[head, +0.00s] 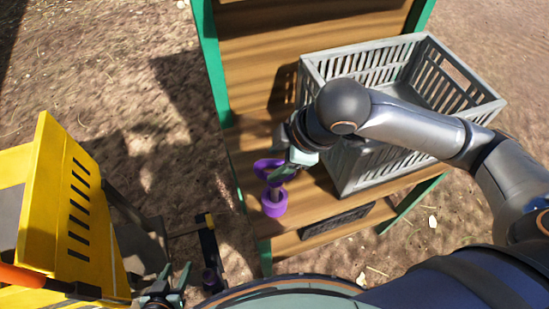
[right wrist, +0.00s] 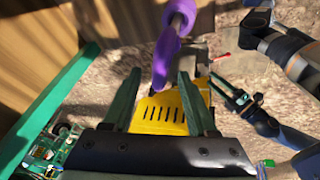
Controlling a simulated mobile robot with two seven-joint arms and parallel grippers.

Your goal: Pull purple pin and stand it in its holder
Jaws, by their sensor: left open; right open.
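In the right wrist view the pin's purple head (right wrist: 165,52) shows between the fingertips. My right gripper (head: 287,171) is open beside the head, with its fingers apart in the right wrist view (right wrist: 160,74); contact cannot be told. My left gripper (head: 172,280) is open and empty, low at the left, away from the pin; it also shows in the right wrist view (right wrist: 243,100).
A grey slatted crate (head: 375,175) stands on the wooden shelf (head: 325,222), just right of the pin, partly behind my right arm. Green posts (head: 212,65) frame the stand. A yellow slotted panel (head: 50,205) stands at the left.

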